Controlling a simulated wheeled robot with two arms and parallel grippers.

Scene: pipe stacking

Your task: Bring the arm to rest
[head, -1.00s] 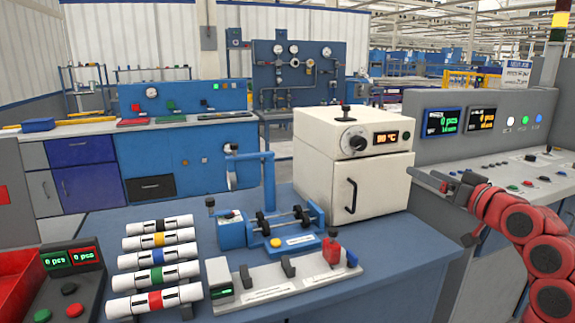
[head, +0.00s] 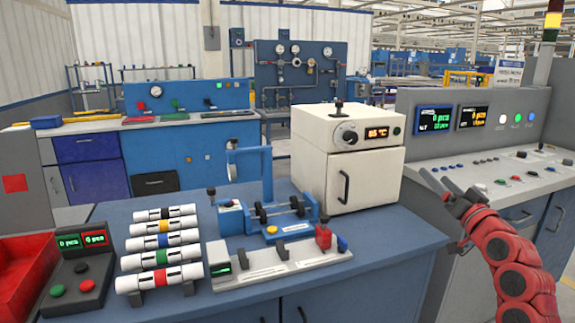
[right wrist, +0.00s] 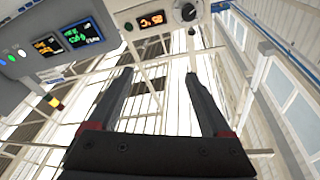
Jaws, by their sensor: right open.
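My right arm comes in at the right edge of the head view. Its gripper (head: 438,184) is open, with nothing between the fingers, in front of the grey console and to the right of the white oven. In the right wrist view the two dark fingers (right wrist: 158,76) stand wide apart with only the roof behind them. My left gripper is not in view. Several white pipes with coloured bands (head: 162,256) lie on a rack at the left of the blue table (head: 378,255).
The white oven (head: 368,180) stands at the table's back right. A blue clamp device (head: 232,218) and a grey fixture (head: 270,266) are mid-table. The grey console (head: 415,142) is close to my right gripper. A red bin (head: 18,270) and a button box (head: 82,282) are at left.

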